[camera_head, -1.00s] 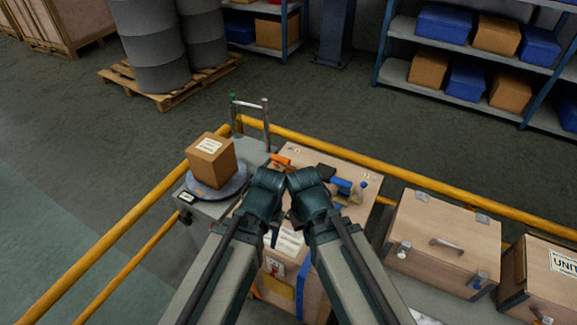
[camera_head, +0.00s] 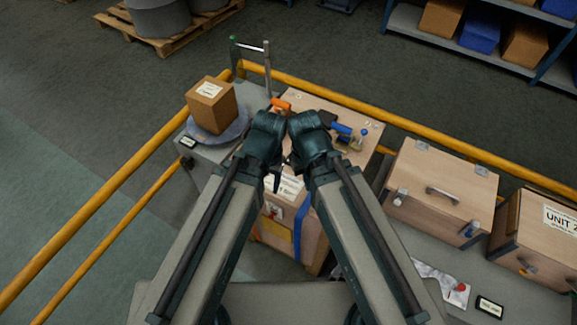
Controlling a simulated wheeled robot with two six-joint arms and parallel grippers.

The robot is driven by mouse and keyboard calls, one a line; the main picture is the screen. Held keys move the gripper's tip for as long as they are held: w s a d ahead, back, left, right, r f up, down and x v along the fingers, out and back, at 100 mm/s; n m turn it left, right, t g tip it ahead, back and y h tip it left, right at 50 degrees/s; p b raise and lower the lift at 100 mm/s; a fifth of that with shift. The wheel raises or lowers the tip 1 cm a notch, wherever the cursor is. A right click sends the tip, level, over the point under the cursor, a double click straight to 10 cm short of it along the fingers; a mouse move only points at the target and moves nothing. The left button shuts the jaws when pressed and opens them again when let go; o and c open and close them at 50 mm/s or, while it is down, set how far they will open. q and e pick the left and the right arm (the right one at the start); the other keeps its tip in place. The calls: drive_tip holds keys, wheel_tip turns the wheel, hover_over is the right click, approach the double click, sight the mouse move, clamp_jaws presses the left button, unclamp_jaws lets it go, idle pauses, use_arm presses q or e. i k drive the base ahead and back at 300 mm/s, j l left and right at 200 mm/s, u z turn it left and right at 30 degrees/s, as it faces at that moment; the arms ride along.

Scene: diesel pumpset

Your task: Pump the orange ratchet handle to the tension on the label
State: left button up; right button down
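The orange handle (camera_head: 281,104) shows as a small orange piece at the upper left of a wooden crate top (camera_head: 355,103), just beyond my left gripper. The rest of it is hidden behind my arms. My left gripper (camera_head: 277,165) and my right gripper (camera_head: 299,165) are side by side over the crate, and their fingers are mostly hidden by my wrists. A blue strap (camera_head: 302,228) runs down the crate's front. A white label (camera_head: 285,186) is on that front; its print is too small to read.
A blue-handled tool (camera_head: 343,129) lies on the crate top at right. A cardboard box (camera_head: 211,104) sits on a round plate at left. Yellow rails (camera_head: 420,131) run behind. A latched wooden case (camera_head: 443,190) and the UNIT case (camera_head: 540,237) stand at right.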

sight(283, 106)
drive_tip(key=k+l, duration=0.1)
drive_tip(key=k, duration=1.15)
drive_tip(key=i+j+z, duration=0.5)
drive_tip(key=i+j, duration=0.35)
drive_tip(key=i+j+z, duration=0.25)
drive_tip(key=i+j, duration=0.15)
drive_tip(key=i+j+z, duration=0.25)
drive_tip(key=j, duration=0.45)
